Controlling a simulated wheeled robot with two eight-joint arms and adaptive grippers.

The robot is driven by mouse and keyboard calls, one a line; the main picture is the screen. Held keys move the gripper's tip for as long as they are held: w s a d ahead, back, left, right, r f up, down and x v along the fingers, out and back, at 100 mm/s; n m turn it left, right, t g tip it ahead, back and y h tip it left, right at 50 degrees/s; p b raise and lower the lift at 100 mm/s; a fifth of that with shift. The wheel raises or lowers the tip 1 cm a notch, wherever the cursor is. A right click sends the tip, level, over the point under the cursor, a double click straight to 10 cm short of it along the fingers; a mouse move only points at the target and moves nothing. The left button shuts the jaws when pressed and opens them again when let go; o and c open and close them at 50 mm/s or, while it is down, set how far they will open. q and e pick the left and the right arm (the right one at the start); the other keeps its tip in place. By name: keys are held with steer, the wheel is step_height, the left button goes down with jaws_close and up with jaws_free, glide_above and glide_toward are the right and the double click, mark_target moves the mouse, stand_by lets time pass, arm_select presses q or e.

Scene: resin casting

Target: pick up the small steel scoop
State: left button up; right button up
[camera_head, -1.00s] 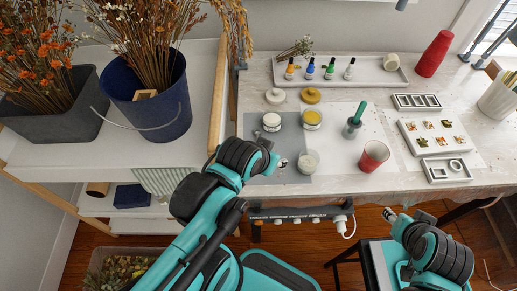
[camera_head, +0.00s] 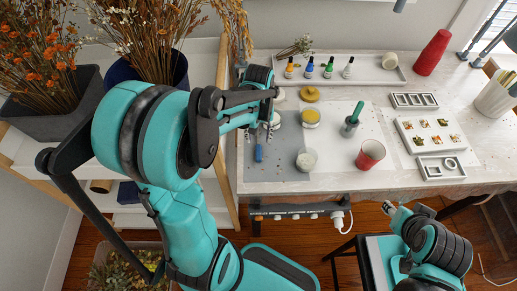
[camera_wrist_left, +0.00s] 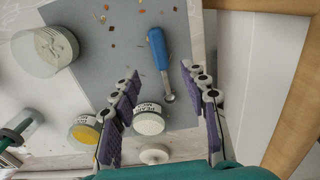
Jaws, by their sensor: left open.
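The small scoop (camera_head: 259,153) lies flat on the grey mat (camera_head: 285,171) near the left end of the bench; in the head view mainly its blue handle shows. In the left wrist view the whole scoop (camera_wrist_left: 159,52) shows, with its small steel bowl towards the gripper. My left gripper (camera_head: 260,131) is above the mat at the scoop. In the left wrist view my left gripper (camera_wrist_left: 159,76) is open and empty, its fingers apart on either side of the scoop, not touching it. My right gripper (camera_head: 390,209) is low at the right, its jaws unclear.
A white-filled jar (camera_wrist_left: 149,119) stands close to the scoop's bowl, beside the left finger. A yellow jar (camera_head: 311,117), a cloudy cup (camera_head: 306,160), a green-handled tool (camera_head: 352,120) and a red cup (camera_head: 370,155) stand to the right. Small flakes lie on the mat.

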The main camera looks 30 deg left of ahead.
mark_target(259, 148)
arm_select(q)
step_height(259, 148, down, 2)
steer(key=shift+f+b, duration=0.1)
steer(key=shift+b, duration=0.3)
step_height(259, 148, down, 6)
steer(key=shift+w+r+b, duration=0.1)
steer(key=shift+r+b, duration=0.1)
steer(key=shift+b, duration=1)
steer(key=shift+r, duration=0.1)
jaws_close()
